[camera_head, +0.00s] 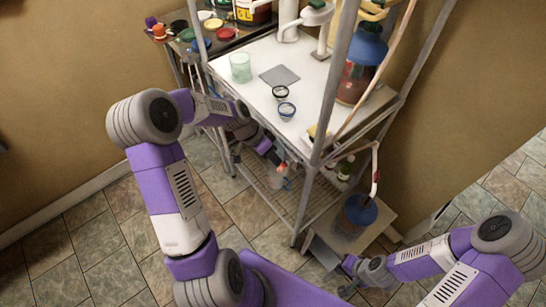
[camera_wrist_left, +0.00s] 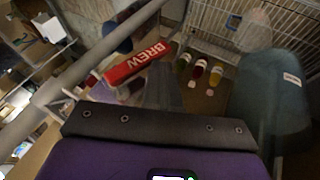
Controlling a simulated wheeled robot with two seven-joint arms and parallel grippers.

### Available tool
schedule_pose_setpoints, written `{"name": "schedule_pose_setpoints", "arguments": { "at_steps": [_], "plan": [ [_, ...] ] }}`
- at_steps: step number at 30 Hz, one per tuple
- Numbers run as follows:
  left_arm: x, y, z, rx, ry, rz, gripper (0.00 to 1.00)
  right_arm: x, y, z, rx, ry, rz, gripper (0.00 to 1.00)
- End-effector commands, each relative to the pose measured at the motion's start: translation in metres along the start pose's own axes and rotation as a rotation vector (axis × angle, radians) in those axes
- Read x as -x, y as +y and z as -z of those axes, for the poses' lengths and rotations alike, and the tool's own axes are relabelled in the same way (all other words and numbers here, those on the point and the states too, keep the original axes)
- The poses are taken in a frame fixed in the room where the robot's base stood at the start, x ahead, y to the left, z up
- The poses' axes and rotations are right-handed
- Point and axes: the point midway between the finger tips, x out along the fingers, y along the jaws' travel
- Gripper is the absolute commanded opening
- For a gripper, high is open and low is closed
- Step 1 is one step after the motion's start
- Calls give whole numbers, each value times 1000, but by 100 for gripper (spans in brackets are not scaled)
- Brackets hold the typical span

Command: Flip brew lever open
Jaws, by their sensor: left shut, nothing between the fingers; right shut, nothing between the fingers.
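The brew lever (camera_wrist_left: 137,63) is a red bar with white "BREW" lettering, lying slanted in the left wrist view. My left gripper (camera_head: 276,160) reaches in under the white tabletop, among the rack's lower parts. It is shut and empty. In the left wrist view the lever is just ahead of the dark gripper body, to the left of centre; I cannot tell if they touch. In the head view I cannot make out the lever clearly. My right gripper (camera_head: 348,277) is shut and empty, low near the floor at the right.
A metal rack (camera_head: 345,60) with upright posts surrounds the work area. A blue-lidded bucket (camera_head: 358,212) stands on a low stand. Several small bottles (camera_wrist_left: 200,70) stand beyond the lever. A large dark rounded object (camera_wrist_left: 270,95) fills the right of the wrist view. The tiled floor (camera_head: 105,255) at left is clear.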

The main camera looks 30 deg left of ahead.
Motion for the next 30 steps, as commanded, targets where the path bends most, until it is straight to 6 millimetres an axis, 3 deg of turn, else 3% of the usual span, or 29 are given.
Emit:
{"name": "schedule_pose_setpoints", "arguments": {
  "at_steps": [5,21,26,30],
  "plan": [
    [-7,5,-5,1,-15,-20,0,0,0,0,0,0,0,0],
    [11,10,4,-2,-13,-22,0,11,-4,0,0,0,0,0],
    [26,-8,6,1,-13,-19,0,18,-7,-1,0,0,0,0],
    [56,-20,7,-3,-14,-15,0,26,-10,-1,0,1,0,0]
  ]
}}
